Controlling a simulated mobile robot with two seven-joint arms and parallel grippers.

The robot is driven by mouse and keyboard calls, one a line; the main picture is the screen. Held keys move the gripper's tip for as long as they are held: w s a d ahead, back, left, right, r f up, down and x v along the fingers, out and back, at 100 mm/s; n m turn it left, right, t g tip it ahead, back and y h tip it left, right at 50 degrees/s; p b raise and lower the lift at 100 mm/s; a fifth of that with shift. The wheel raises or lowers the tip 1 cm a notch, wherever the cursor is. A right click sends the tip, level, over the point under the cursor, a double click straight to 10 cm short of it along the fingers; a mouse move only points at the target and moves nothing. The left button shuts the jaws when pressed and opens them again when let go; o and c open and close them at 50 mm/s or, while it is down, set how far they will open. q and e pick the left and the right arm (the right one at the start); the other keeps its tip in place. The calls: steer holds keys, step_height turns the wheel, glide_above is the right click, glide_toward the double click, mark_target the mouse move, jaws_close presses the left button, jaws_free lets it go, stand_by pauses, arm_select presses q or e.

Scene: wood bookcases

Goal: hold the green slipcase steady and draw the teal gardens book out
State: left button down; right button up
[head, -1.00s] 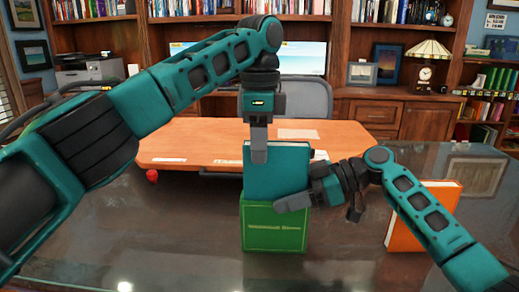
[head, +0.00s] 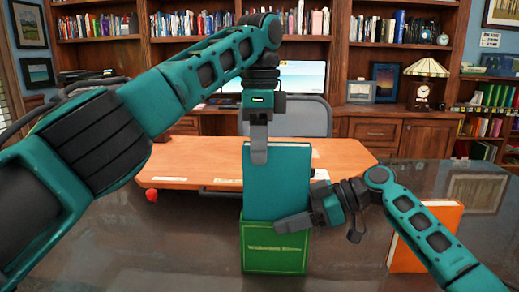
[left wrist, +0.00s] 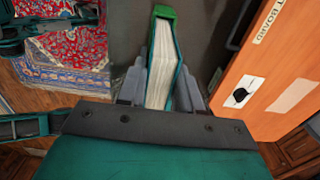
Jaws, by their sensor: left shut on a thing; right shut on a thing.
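The green slipcase (head: 274,256) stands upright on the dark glossy table, with gold lettering on its front. The teal gardens book (head: 278,182) stands upright, its upper part above the slipcase and its lower end hidden inside it. My left gripper (head: 259,152) comes down from above and is shut on the top of the teal book. In the left wrist view its two fingers flank the book's pale page block (left wrist: 160,78), with a green end of the slipcase (left wrist: 164,12) beyond. My right gripper (head: 291,222) is shut on the slipcase near its upper right edge.
An orange book (head: 443,222) stands on the table at the right, behind my right arm. An orange wooden board (head: 205,166) lies behind the slipcase, with a small red ball-like thing (head: 151,195) by its left end. A chair and bookcases are farther back.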

steer(key=o, duration=1.2)
